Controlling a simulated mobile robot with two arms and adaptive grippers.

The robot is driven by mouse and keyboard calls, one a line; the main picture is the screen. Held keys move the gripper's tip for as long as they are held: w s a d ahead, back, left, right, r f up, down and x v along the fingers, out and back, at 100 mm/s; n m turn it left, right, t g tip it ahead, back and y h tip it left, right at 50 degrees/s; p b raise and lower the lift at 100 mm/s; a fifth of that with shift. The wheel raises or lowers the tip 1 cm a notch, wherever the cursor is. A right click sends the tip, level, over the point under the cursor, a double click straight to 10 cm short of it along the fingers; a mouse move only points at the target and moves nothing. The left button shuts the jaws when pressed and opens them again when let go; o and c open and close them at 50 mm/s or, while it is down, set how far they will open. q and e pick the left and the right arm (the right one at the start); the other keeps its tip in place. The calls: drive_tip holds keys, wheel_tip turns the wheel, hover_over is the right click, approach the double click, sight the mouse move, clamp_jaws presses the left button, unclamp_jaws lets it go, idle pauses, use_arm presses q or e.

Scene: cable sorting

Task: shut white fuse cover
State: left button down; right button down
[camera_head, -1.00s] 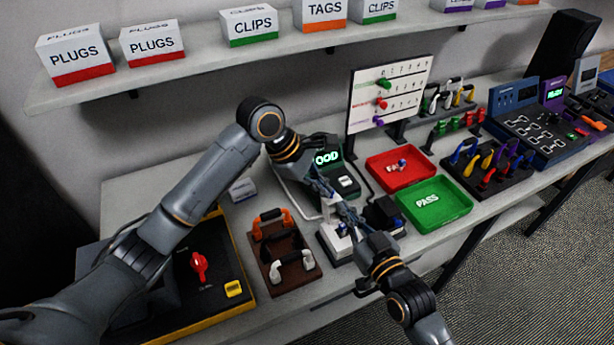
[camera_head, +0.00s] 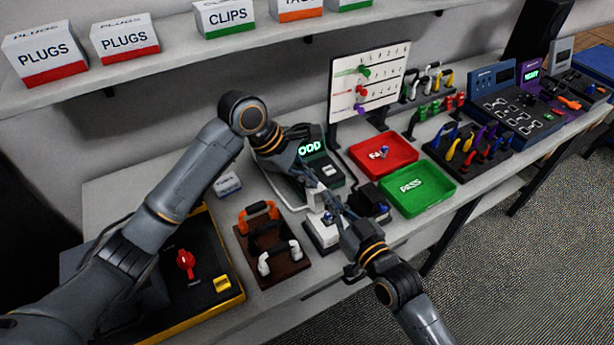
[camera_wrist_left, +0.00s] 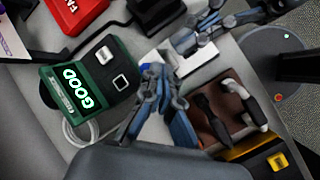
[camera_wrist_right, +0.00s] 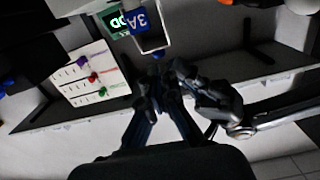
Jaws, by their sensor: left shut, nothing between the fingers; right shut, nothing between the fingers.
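The white fuse holder (camera_head: 320,236) stands on the table front, right of the brown rack. A white upright piece (camera_head: 314,200), apparently its cover standing raised, rises at the back of it, with something blue beside it. The right wrist view shows a blue fuse marked 3A (camera_wrist_right: 141,19) by a white-edged frame (camera_wrist_right: 153,42). My left gripper (camera_head: 318,184) is shut and empty, close above the holder's back; it also shows in the left wrist view (camera_wrist_left: 153,76). My right gripper (camera_head: 334,205) is shut and empty, beside the holder's right. Whether either touches the cover is unclear.
A green tester reading GOOD (camera_head: 318,165) stands behind the holder. A brown rack (camera_head: 283,268) with orange and white handles is to the left. A black block (camera_head: 369,200), red tray (camera_head: 372,163) and green tray (camera_head: 428,203) are to the right.

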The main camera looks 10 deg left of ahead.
idle(0.6)
drive_tip(key=c, duration=1.3)
unclamp_jaws()
drive_tip(key=shift+c, duration=0.2)
